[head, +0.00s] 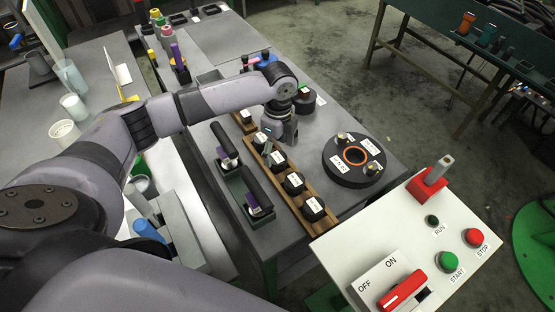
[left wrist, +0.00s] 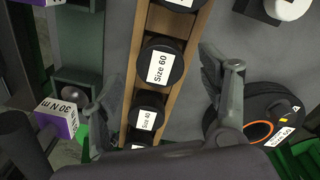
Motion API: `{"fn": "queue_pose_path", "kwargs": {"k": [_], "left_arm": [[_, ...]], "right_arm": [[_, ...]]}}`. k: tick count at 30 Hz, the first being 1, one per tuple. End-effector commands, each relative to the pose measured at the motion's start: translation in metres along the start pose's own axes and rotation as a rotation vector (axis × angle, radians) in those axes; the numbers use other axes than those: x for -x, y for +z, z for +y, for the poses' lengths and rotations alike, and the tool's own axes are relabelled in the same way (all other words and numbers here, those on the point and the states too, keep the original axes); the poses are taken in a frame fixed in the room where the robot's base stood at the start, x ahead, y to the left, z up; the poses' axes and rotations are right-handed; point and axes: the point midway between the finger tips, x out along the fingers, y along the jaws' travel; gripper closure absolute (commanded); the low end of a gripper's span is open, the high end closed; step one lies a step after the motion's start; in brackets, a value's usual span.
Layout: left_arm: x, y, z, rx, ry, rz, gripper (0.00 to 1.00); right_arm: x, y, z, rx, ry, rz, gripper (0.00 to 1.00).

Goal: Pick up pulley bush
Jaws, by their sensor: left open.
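Several black round pieces with white size labels sit in a row on a wooden rack (head: 303,190); I take these as the pulley bushes. Two of them (head: 293,183) (head: 314,208) are clear in the head view. In the left wrist view, one reads "Size 60" (left wrist: 161,65) and another "Size 40" (left wrist: 147,115). My left gripper (head: 281,138) points down over the rack's far part. It also shows in the left wrist view (left wrist: 160,85), open and empty, its fingers on either side of the row. My right gripper is out of view.
A black round part with an orange ring (head: 354,156) stands right of the rack. Dark green holders with black-handled tools (head: 260,188) stand at its left. A white control box (head: 425,250) is at the front right.

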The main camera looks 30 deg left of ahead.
Motion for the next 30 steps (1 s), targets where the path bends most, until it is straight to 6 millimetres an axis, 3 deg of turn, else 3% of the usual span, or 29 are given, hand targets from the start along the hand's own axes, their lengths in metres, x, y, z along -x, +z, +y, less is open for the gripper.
{"fn": "queue_pose_path", "kwargs": {"k": [1,6,14,30], "left_arm": [[-0.005,-0.002,0.001,0.0,0.004,-0.001,0.31],[-0.027,-0.002,0.0,-0.001,0.001,0.0,0.31],[-0.031,-0.002,0.0,-0.001,-0.001,-0.001,0.31],[-0.031,-0.002,0.0,-0.001,0.0,-0.001,0.65]], "right_arm": [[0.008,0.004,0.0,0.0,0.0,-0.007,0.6],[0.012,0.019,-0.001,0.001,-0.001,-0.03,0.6],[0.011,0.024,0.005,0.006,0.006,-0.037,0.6],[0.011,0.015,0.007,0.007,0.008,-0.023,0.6]]}}
